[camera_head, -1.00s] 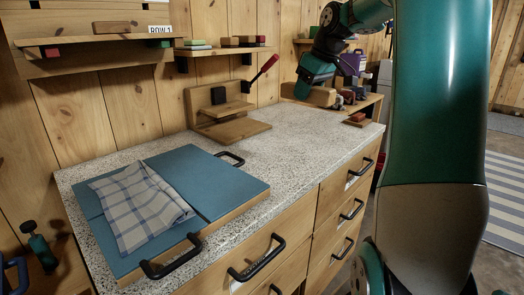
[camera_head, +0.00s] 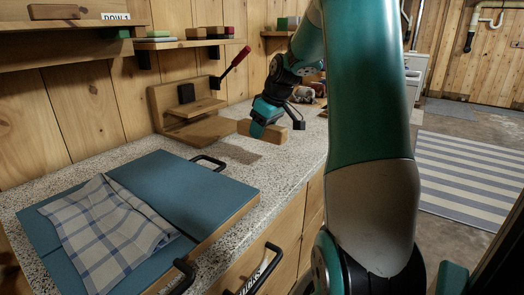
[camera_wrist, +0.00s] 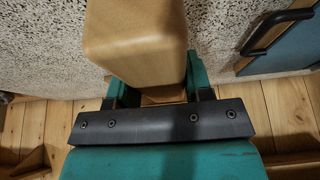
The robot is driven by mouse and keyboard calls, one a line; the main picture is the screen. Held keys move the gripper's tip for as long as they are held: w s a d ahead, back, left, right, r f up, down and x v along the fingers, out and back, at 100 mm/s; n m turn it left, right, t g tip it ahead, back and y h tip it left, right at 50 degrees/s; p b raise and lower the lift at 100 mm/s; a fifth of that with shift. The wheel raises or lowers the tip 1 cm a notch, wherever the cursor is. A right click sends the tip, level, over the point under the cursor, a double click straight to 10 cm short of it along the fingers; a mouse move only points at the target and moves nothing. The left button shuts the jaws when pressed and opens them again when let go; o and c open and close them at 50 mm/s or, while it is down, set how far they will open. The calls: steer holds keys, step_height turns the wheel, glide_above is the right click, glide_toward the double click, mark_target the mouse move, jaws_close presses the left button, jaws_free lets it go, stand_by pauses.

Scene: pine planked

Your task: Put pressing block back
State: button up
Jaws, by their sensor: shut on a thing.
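The pressing block (camera_head: 272,133) is a plain light-wood block with rounded edges. My gripper (camera_head: 262,128) is shut on it and holds it over the far part of the speckled counter, to the right of the wooden stand. In the wrist view the block (camera_wrist: 135,38) sticks out from between the teal and black fingers (camera_wrist: 160,92), with the speckled counter behind it. I cannot tell how high above the counter it is. A blue folding board (camera_head: 185,185) with black handles lies on the counter, with a checked cloth (camera_head: 105,225) on its left part.
A wooden stand (camera_head: 203,130) with a red-handled lever (camera_head: 238,60) stands against the plank wall. Wall shelves (camera_head: 190,43) above hold small blocks. Counter between board and stand is clear. Drawers with black handles (camera_head: 260,268) are in front; a striped rug (camera_head: 470,175) lies right.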

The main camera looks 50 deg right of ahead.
mark_target(259, 156)
steer(key=shift+f, duration=3)
steer(key=shift+f+b, duration=0.1)
steer(key=shift+b, duration=0.2)
steer(key=o, duration=1.2)
steer(key=shift+s, duration=0.1)
